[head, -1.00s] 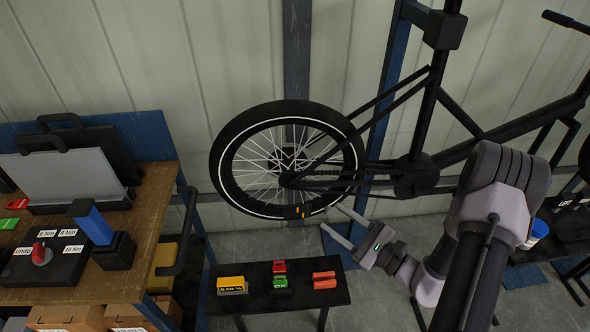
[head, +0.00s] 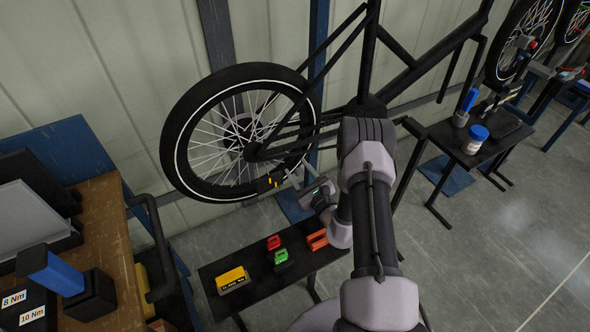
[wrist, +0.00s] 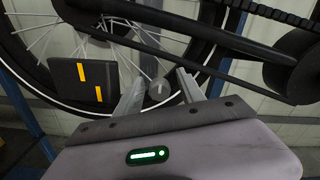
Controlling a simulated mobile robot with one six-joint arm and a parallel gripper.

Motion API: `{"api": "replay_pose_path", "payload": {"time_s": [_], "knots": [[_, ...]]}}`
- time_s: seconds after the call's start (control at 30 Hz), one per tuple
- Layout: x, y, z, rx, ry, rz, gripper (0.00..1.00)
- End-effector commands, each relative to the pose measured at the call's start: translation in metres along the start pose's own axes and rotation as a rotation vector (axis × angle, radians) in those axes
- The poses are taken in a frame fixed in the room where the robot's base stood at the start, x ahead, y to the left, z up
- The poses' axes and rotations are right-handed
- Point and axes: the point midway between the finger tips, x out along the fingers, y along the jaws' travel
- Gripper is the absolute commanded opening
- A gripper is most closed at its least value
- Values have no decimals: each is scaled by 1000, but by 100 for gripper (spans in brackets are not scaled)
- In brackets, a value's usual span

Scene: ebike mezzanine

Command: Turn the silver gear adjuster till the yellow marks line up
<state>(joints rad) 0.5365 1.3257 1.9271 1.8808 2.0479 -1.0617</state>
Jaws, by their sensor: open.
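The silver gear adjuster (wrist: 160,88) is a small round knob in the wrist view, between the two fingers of my open gripper (wrist: 161,80). I cannot tell whether either finger touches it. Left of it is a black block (wrist: 66,90) with two yellow marks (wrist: 82,73). The marks are offset sideways: the lower one (wrist: 98,93) sits to the right of the upper one. In the head view the block (head: 268,183) hangs low by the rear wheel, and my gripper (head: 293,180) is just right of it. The adjuster is too small to make out there.
The bike's rear wheel (head: 240,130) and frame (head: 385,95) are close around my gripper. Below, a low black bench (head: 250,262) holds a yellow box (head: 232,279), red and green items and an orange item (head: 317,239). A wooden workbench (head: 103,225) stands at left.

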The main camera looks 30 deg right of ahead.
Motion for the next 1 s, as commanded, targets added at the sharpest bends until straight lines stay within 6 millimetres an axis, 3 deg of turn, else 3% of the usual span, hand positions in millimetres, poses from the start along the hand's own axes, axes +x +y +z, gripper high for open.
{"api": "replay_pose_path", "payload": {"time_s": [0.2, 0.47, 0.7, 1.0], "knots": [[20, 0, 0, 0, 0, 1, 46], [21, 0, 0, 0, 1, 0, 46], [21, 0, 0, 0, 1, 1, 0], [21, 0, 0, 21, 1, 1, 0]]}}
